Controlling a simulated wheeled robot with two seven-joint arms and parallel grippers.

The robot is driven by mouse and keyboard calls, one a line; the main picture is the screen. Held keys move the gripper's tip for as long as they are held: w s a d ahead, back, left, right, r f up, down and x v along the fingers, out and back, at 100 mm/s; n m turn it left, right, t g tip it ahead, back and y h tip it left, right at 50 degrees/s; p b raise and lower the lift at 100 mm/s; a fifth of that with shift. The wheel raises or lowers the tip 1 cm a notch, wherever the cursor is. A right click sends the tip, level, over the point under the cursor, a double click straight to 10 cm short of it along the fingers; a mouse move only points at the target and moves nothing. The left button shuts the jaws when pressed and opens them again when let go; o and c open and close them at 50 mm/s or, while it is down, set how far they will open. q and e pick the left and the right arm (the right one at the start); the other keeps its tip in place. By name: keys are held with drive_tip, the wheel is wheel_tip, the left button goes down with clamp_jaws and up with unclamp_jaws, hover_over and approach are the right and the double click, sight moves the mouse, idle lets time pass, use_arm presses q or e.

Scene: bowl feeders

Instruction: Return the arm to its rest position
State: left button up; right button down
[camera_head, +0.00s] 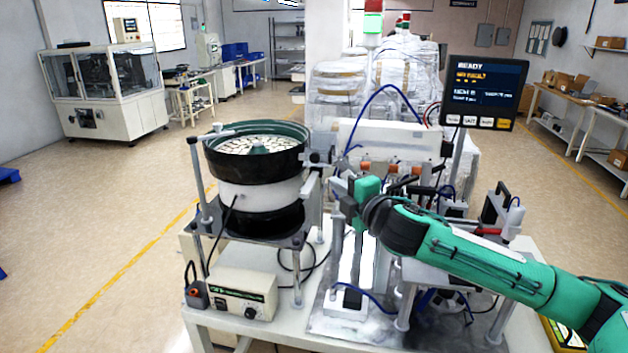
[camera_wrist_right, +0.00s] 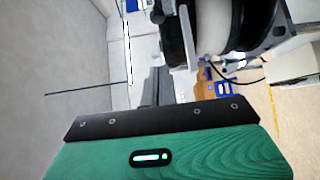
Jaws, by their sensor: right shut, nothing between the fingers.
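My right arm (camera_head: 490,265) is green and black and reaches in from the right edge over the front of the bowl feeder station. My right gripper (camera_head: 342,190) is at its end, just right of the bowl feeder (camera_head: 258,180) and in front of the machine's white block. The gripper is small here and partly hidden by the green wrist. In the right wrist view its dark fingers (camera_wrist_right: 157,88) are together, with nothing seen between them. The bowl holds many pale flat parts. My left gripper is not in view.
A control box (camera_head: 243,294) sits on the white table (camera_head: 210,322) below the bowl. A screen (camera_head: 486,92) reading READY stands behind my arm on a pole. Metal posts and blue tubes crowd the space around the gripper. Open floor (camera_head: 110,215) lies to the left.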

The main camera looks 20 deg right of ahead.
drive_tip(key=s+a+f+m+g+h, duration=0.1)
drive_tip(key=s+a+f+m+g, duration=0.15)
drive_tip(key=s+f, duration=0.4)
drive_tip(key=s+a+f+m+g, duration=0.1)
drive_tip(key=s+a+f+m, duration=0.25)
drive_tip(key=f, duration=0.55)
drive_tip(key=s+a+f+m+g+h, duration=0.15)
drive_tip(key=s+f+m, duration=0.25)
drive_tip(key=f, duration=0.4)
drive_tip(key=s+f+m+g, duration=0.45)
drive_tip(key=s+f, duration=0.25)
drive_tip(key=s, duration=0.6)
drive_tip(key=s+f+m+g, duration=0.4)
drive_tip(key=s+f+g, duration=0.15)
drive_tip(key=s, duration=0.65)
drive_tip(key=s+d+f+x, duration=0.1)
drive_tip(key=s+x, duration=0.2)
drive_tip(key=x, duration=1.2)
drive_tip(key=s+d+f+x, duration=0.1)
drive_tip(key=s+x, duration=0.3)
drive_tip(key=x, duration=1.2)
drive_tip(key=s+d+f, duration=0.2)
drive_tip(key=s+f, duration=0.7)
drive_tip(key=s, duration=0.1)
drive_tip(key=s+d+f+g, duration=0.1)
drive_tip(key=s+d+f, duration=0.1)
drive_tip(key=s+f, duration=0.7)
drive_tip(key=shift+s+d+f+n+g+h, duration=0.2)
drive_tip(key=shift+s+f+n+g+h, duration=0.2)
drive_tip(key=shift+f, duration=0.25)
